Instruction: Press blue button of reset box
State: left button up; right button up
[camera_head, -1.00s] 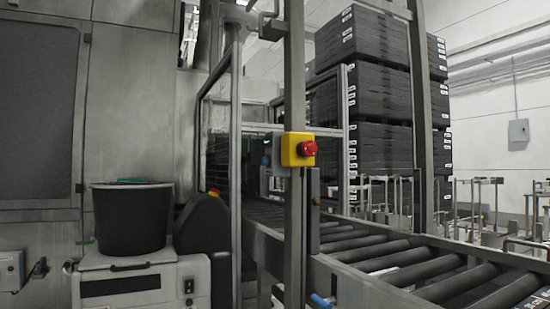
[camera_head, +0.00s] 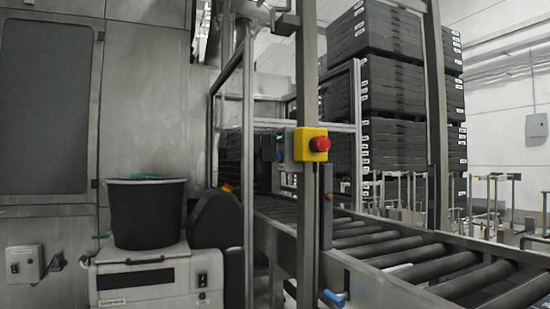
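No blue button can be made out clearly in the camera_head view. A yellow box (camera_head: 310,145) with a red mushroom button (camera_head: 320,144) is fixed to an upright metal post in the middle. A grey box (camera_head: 290,146) with a small green spot sits just behind it, partly hidden by the yellow box and the post; I cannot tell whether it is the reset box. A small wall box (camera_head: 22,264) with dark switches is at the lower left. Neither of my grippers is in view.
A roller conveyor (camera_head: 400,255) runs from the middle to the lower right. A blue handle (camera_head: 333,298) sits low beside the post. A black bucket (camera_head: 147,215) stands on a white machine (camera_head: 150,280) at left. Stacked dark crates (camera_head: 390,90) rise behind.

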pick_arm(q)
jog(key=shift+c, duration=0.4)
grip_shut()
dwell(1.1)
